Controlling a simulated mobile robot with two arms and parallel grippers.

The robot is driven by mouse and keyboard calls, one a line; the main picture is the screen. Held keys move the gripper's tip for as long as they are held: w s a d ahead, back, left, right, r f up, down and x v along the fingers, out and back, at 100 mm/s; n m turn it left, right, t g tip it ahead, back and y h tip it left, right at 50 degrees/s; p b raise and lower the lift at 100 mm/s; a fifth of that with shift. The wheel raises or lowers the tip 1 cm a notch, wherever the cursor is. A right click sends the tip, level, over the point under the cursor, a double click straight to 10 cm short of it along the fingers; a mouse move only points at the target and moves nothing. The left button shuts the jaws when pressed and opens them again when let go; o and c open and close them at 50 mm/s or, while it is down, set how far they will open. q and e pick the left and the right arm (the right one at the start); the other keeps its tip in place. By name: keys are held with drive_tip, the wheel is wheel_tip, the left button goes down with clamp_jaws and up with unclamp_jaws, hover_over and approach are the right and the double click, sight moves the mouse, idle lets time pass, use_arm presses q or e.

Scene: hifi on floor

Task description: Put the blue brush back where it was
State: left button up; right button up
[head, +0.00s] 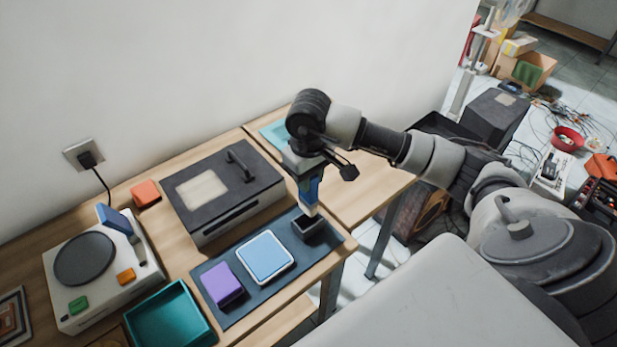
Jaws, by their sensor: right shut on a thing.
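The blue brush (311,193) is upright in my right gripper (309,179), which is shut on it and points down. The brush's pale lower end is just above, or at the opening of, a small black open holder (316,230). I cannot tell whether the tip is inside the holder. The holder stands at the right end of a dark blue mat (296,265). The gripper's fingers hide part of the brush. My left gripper is not in view.
On the mat are a white-rimmed light blue block (264,256) and a purple block (221,284). A black-topped box (224,192) stands behind. A teal tray (170,318) and a turntable (104,268) are at left. The table's right part is mostly clear.

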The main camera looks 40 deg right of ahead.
drive_tip(key=shift+f, duration=0.9)
drive_tip(key=shift+f+b, duration=0.65)
drive_tip(key=shift+b, duration=0.1)
drive_tip(key=o, duration=0.9)
drive_tip(key=shift+o, duration=0.2)
drive_tip(key=shift+r, duration=0.15)
